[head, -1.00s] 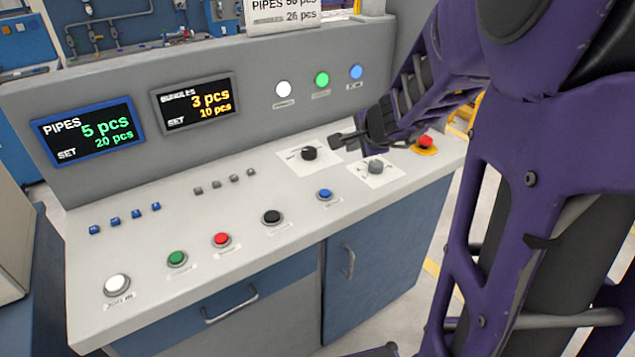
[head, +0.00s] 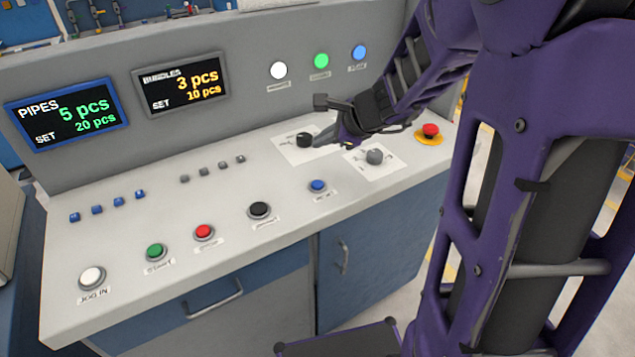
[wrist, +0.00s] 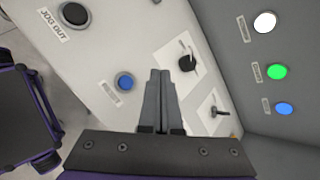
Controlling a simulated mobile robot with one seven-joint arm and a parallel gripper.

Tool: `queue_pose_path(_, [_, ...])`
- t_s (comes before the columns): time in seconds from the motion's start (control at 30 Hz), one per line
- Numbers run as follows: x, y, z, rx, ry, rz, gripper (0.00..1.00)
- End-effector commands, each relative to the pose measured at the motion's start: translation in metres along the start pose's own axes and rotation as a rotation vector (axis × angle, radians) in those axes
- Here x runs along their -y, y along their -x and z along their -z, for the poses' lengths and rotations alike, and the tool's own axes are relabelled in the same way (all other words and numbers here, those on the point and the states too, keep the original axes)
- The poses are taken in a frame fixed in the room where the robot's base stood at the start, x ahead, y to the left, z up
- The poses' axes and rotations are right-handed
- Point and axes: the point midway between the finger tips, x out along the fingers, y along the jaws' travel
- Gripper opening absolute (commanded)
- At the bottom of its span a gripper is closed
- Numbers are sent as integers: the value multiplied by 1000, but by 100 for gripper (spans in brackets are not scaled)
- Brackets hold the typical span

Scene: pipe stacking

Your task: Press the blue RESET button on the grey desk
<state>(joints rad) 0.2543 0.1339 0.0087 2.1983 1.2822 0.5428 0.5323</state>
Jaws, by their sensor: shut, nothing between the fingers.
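The blue button (head: 317,186) sits on the sloped top of the grey desk (head: 200,260), right of the black button; its label is too small to read. It also shows in the wrist view (wrist: 124,82), just left of my fingertips. My gripper (head: 325,138) is above the desk, behind and slightly right of the blue button, near the black rotary switch. In the wrist view my gripper (wrist: 158,75) has its two fingers together with nothing between them. The fingers are apart from the blue button.
Black (head: 259,210), red (head: 204,232), green (head: 156,251) and white (head: 92,278) buttons line the front. A black rotary switch (head: 305,140), a grey one (head: 375,157) and a red emergency button (head: 430,131) lie nearby. The back panel holds displays and lamps.

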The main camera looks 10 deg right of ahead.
Motion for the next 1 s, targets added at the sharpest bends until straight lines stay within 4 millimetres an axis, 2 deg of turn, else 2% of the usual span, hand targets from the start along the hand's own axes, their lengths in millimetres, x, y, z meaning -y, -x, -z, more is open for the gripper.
queue_pose_path(0.27, [-10, -13, 10, -1, 0, 0, 0])
queue_pose_path(0.7, [-41, -56, 41, -1, 0, 0, 0])
queue_pose_path(1.0, [-44, -62, 45, -1, 1, 1, 0])
